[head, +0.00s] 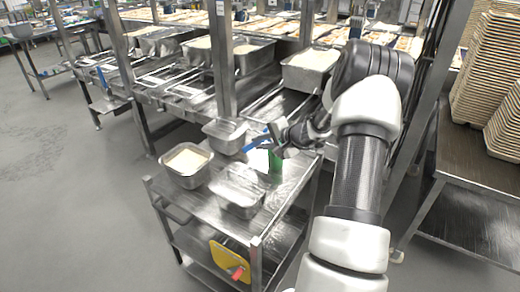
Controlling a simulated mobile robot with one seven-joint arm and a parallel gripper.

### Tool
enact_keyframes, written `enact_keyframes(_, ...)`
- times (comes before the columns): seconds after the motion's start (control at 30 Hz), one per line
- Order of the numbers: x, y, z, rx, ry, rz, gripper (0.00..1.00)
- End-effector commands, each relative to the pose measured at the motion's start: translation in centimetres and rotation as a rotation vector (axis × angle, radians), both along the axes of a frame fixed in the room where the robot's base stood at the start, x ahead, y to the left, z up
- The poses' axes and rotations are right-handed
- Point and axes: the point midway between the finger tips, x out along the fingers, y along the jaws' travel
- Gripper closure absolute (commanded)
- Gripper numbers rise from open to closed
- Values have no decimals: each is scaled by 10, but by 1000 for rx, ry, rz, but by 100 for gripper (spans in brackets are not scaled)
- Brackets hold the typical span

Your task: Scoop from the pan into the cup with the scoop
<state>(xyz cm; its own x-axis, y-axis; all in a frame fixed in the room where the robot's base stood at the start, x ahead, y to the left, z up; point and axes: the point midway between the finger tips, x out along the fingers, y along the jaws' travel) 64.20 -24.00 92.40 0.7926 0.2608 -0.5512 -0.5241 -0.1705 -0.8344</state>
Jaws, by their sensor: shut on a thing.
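A metal pan (184,181) with pale, rice-like contents stands at the left of the steel cart top. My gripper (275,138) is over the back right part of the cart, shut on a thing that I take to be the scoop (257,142). Only a small blue part of it shows clearly, and its bowl and any load in it cannot be made out. A green thing, likely the cup (275,161), stands on the cart just below my gripper. Its inside is not visible.
Another metal pan (225,143) stands at the cart's back, and a shiny, seemingly empty one (240,207) at the middle. A yellow item with a red part (230,262) is at the cart's front. Steel posts and shelves with pans rise behind. Stacked trays (482,75) stand right.

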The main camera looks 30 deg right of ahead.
Motion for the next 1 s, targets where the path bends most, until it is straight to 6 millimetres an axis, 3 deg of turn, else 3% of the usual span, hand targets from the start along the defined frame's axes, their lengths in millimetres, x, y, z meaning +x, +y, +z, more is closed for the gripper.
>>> enact_keyframes(1.0, -11, -4, -6, 101, -317, -2, 100)
